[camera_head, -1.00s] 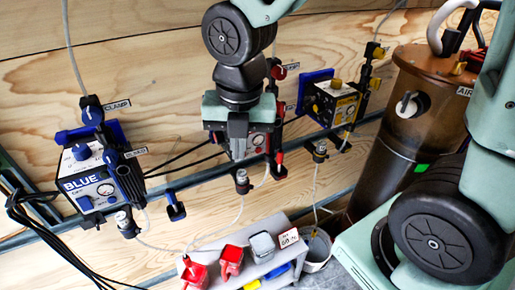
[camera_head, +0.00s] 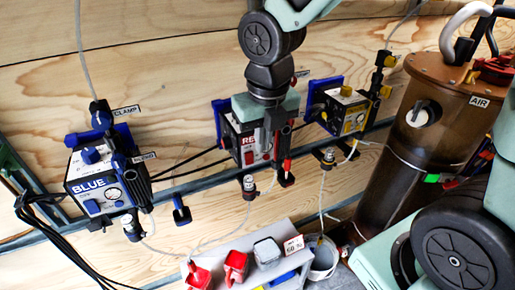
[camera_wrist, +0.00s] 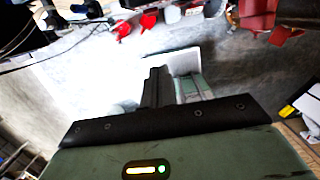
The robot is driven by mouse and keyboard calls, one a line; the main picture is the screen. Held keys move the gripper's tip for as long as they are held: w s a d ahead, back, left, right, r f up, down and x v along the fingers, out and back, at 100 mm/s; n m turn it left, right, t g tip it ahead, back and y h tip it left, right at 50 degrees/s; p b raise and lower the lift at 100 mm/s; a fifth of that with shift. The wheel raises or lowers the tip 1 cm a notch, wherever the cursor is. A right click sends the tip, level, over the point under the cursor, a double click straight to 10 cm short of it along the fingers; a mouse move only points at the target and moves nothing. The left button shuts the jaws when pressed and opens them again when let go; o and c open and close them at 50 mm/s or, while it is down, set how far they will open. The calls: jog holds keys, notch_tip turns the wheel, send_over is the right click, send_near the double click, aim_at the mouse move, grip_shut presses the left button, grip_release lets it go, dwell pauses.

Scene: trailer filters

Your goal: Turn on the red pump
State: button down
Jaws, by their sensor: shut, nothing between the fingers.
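My gripper (camera_head: 268,146) points down in front of the pump's right half, fingers shut and empty. From this view I cannot tell whether it touches the pump. In the wrist view the shut dark fingers (camera_wrist: 156,88) show at the middle, and I cannot make out the pump's switch.
The blue pump (camera_head: 95,185) is at left and the yellow pump (camera_head: 350,115) at right. A brown air tank (camera_head: 395,165) stands further right. Hoses hang beneath the pumps.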

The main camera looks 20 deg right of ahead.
aim_at(252, 158)
jog(key=w+f, duration=0.1)
jog(key=f, duration=0.2)
jog(key=w+f, duration=0.1)
jog(key=f, duration=0.2)
jog(key=w+f, duration=0.2)
jog(key=f, duration=0.1)
jog(key=shift+f, duration=0.15)
jog(key=shift+w+f, duration=0.1)
jog(key=shift+w, duration=0.45)
jog(key=shift+f, duration=0.1)
jog(key=shift+w+f+b, duration=0.15)
jog(key=shift+f+b, duration=0.05)
jog(key=shift+b, duration=0.45)
jog(key=shift+w+t, duration=0.1)
jog(key=shift+t, duration=0.4)
jog(key=shift+r, duration=0.2)
jog(key=shift+r, duration=0.15)
